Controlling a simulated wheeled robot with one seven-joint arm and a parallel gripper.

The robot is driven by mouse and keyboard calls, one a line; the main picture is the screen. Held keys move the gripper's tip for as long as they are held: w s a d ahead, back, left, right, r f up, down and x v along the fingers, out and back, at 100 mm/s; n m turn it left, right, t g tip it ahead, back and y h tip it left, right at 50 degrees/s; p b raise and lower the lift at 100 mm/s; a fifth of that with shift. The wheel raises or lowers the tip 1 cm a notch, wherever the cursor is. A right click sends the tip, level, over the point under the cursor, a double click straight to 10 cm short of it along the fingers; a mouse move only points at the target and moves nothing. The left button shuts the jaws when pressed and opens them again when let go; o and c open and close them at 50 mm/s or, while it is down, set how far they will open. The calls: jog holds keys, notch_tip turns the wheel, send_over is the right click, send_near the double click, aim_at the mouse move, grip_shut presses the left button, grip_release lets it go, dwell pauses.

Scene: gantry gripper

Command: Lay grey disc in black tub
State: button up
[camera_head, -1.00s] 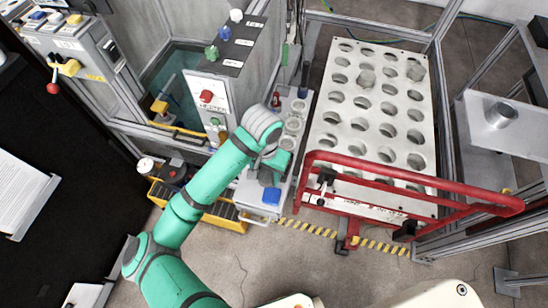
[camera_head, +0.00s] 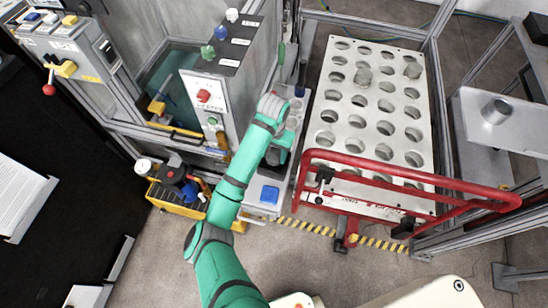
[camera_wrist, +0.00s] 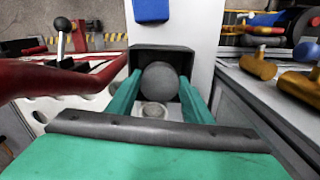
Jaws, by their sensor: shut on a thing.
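The grey disc (camera_wrist: 160,82) shows round and face-on in the wrist view, between the teal fingers of my gripper (camera_wrist: 158,92), which is shut on it. The black tub (camera_wrist: 162,48) is directly beyond the disc, its dark rim and walls framing it. I cannot tell whether the disc is above the tub or inside it. In the head view my arm covers the disc and most of the area around my gripper, over the narrow pale bench.
A blue box (camera_head: 269,194) lies on the bench near its front end. A red rail (camera_head: 400,170) and a white perforated rack (camera_head: 372,60) stand to the right. A grey cabinet with a red button (camera_head: 204,96) stands left. A yellow tray (camera_head: 165,198) holds tools.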

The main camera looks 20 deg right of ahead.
aim_at(274, 155)
jog(key=shift+w+d+f, duration=0.1)
jog(key=shift+w+f, duration=0.1)
jog(key=shift+f, duration=1.5)
jog(key=shift+f, duration=0.55)
jog(key=o, duration=0.7)
notch_tip(274, 155, up, 13)
jog(key=shift+r, duration=0.1)
